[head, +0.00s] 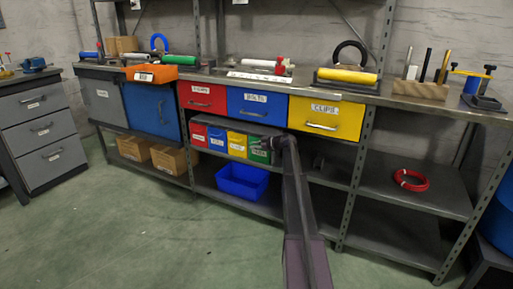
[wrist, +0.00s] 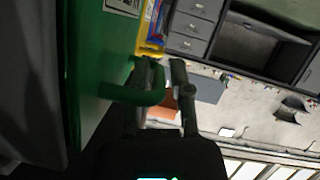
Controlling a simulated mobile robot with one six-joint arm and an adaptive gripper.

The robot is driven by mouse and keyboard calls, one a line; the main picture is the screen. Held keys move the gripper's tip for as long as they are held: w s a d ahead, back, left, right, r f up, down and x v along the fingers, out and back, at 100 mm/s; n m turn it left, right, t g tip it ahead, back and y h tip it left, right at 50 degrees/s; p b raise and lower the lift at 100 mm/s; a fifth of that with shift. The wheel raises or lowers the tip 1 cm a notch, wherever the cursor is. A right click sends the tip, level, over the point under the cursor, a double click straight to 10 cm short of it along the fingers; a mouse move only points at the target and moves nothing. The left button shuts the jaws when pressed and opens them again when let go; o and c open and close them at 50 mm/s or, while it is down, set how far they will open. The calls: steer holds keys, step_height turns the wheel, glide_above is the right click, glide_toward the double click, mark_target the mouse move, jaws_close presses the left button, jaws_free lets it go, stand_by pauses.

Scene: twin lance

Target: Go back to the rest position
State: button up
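My gripper (head: 272,143) is at the small green drawer (head: 259,155), the rightmost of a row of small coloured drawers under the bench top in the head view. In the wrist view my gripper (wrist: 166,68) has its two fingers apart, either side of the outer bar of a green handle (wrist: 130,95). The left finger is partly hidden behind the handle. A gap shows between the handle and the right finger. The green face (wrist: 100,50) fills the left of the wrist view. My arm reaches up from the bottom of the head view.
Above are red (head: 202,97), blue (head: 257,104) and yellow (head: 325,118) drawers. A blue bin (head: 242,181) stands on the lower shelf left of my arm. A shelf upright (head: 355,190) is to its right. The green floor (head: 130,240) is clear at the front left.

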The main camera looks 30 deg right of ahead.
steer(key=shift+s+d+f, duration=0.1)
steer(key=shift+d, duration=0.05)
stand_by(0.3)
steer(key=shift+s+r+p, duration=0.3)
steer(key=shift+s, duration=0.05)
steer(key=s+a+r+m+g+p, duration=0.1)
steer(key=s+a+r+g+p, duration=0.2)
steer(key=s+a+r+p, duration=0.45)
steer(key=s+a+r+m+g+p, duration=0.1)
steer(key=s+a+r+g+p, duration=0.2)
steer(key=a+p, duration=0.85)
steer(key=s+a+r+m+g+p, duration=0.2)
steer(key=s+a+r+p, duration=0.45)
steer(key=a, duration=0.65)
steer(key=s+a+r+m+g+h+p, duration=0.2)
steer(key=s+a+r+h+p, duration=0.1)
steer(key=s+a+r+p, duration=0.3)
steer(key=s+a+r+m+g+h+p, duration=0.2)
steer(key=s+a+r+p, duration=0.3)
steer(key=s+r+p, duration=0.6)
steer(key=s+p, duration=0.3)
steer(key=s, duration=0.3)
steer(key=shift+s+a+r+m+g+h+p, duration=0.15)
steer(key=shift+s+a+m+g+h+p, duration=0.15)
steer(key=shift+s+a+h, duration=0.1)
